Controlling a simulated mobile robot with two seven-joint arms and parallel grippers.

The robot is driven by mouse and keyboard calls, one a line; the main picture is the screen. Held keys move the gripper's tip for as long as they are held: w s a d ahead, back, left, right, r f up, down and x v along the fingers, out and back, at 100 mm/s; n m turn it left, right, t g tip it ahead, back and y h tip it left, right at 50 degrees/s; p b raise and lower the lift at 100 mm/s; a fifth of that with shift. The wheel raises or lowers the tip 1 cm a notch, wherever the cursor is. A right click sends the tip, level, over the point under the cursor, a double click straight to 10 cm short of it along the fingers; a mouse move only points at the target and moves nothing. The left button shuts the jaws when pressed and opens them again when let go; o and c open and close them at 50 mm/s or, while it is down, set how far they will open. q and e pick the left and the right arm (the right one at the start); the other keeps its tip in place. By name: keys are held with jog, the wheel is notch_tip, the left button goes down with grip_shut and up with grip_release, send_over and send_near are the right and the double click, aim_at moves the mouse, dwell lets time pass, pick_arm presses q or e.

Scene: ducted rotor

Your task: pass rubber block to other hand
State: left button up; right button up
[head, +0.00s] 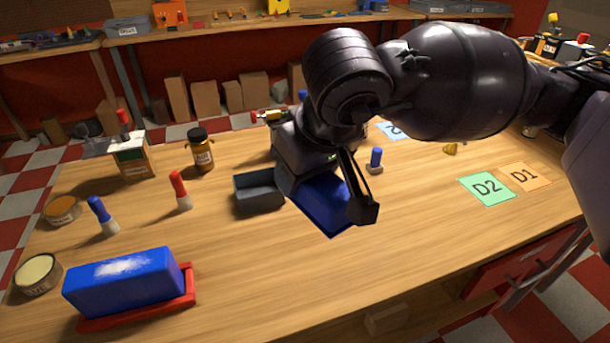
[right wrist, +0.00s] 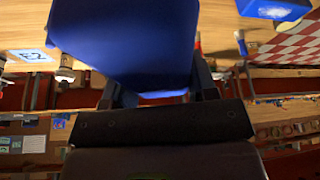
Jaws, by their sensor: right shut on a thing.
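A blue block (head: 322,212), which I take to be the rubber block, is between the fingers of my right gripper (head: 328,199) near the middle of the table. In the right wrist view the block (right wrist: 125,42) fills the upper middle, with a dark finger on each side. My right gripper is shut on it. In the head view the gripper and wrist cover its far part. I cannot tell whether it touches the table. My left gripper is in neither view.
A larger blue block (head: 125,280) with white dust lies on a red tray (head: 190,290) at front left. A grey bin (head: 258,200) stands just left of the held block. Red and blue-topped items, a brown jar (head: 201,152) and tins stand leftward. The front middle is clear.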

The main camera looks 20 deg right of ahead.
jog(key=w+a+m+h, duration=0.1)
jog(key=w+a+m, duration=0.3)
jog(key=a, duration=0.6)
jog(key=shift+w+h, duration=0.3)
jog(key=shift+w, duration=0.95)
jog(key=shift+a, duration=0.15)
jog(key=s+d+f, duration=0.2)
jog(key=d+f, duration=0.6)
jog(key=d, duration=0.2)
jog(key=s+d+f, duration=0.3)
jog(key=d+f, duration=0.5)
jog(key=d, duration=0.3)
jog(key=shift+f, duration=0.4)
jog(key=shift+a, duration=0.1)
